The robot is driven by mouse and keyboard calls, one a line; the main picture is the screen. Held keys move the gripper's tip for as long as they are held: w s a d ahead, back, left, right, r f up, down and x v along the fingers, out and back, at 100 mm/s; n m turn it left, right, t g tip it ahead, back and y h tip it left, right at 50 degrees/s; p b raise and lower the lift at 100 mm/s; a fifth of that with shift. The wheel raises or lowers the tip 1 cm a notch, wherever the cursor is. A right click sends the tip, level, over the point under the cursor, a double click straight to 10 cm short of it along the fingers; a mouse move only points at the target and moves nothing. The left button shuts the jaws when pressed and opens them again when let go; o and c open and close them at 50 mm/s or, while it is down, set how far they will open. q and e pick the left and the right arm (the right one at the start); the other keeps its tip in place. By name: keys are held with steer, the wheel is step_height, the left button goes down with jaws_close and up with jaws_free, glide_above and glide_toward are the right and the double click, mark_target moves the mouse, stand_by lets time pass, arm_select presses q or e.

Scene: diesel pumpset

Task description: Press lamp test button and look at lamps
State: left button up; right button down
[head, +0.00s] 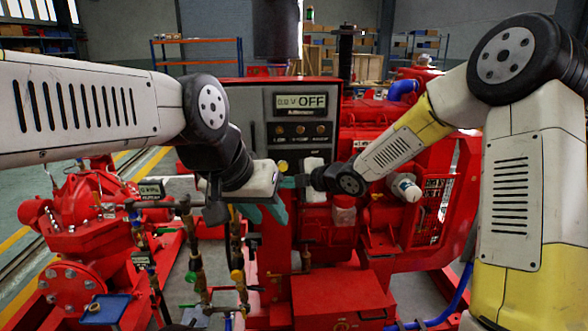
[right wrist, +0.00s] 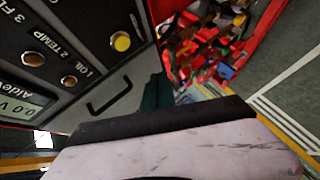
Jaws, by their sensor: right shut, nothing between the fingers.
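The red control panel (head: 258,92) stands in the middle, its display (head: 301,101) reading "0.0 V" and "OFF". Below the display is a row of three amber lamps (head: 301,130); they look dull. Two of them, with the lamp (right wrist: 68,81) nearer the middle, show in the right wrist view. A yellow button (head: 282,165) sits below the row; it also shows in the right wrist view (right wrist: 121,41). My right gripper (head: 286,182) is shut and empty, just below the button; contact is not visible. My left gripper (head: 270,212) is lower; its teal fingers overlap in view, hiding its opening.
A black handle (right wrist: 108,97) is on the panel face. A red pump (head: 95,220) and several valve pipes stand at the left and front. A red box (head: 340,298) is in front, with red engine parts at the right. Open floor shows far left.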

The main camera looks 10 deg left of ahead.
mark_target(286, 169)
steer(key=shift+w+a, duration=0.35)
steer(key=shift+w, duration=0.9)
steer(key=shift+w+a, duration=0.35)
steer(key=shift+w, duration=0.95)
steer(key=shift+w+a, duration=0.35)
steer(key=shift+w, duration=0.9)
steer(key=shift+w, duration=0.15)
steer(key=shift+w+a, duration=0.15)
steer(key=shift+w, duration=0.1)
steer(key=shift+w+a, duration=0.1)
steer(key=shift+w, duration=0.3)
steer(key=shift+s+d, duration=0.25)
steer(key=shift+s, duration=0.55)
steer(key=s, duration=0.2)
steer(key=s+d, duration=0.1)
steer(key=s, duration=0.1)
steer(key=shift+s+d, duration=0.15)
steer(key=shift+s, duration=0.25)
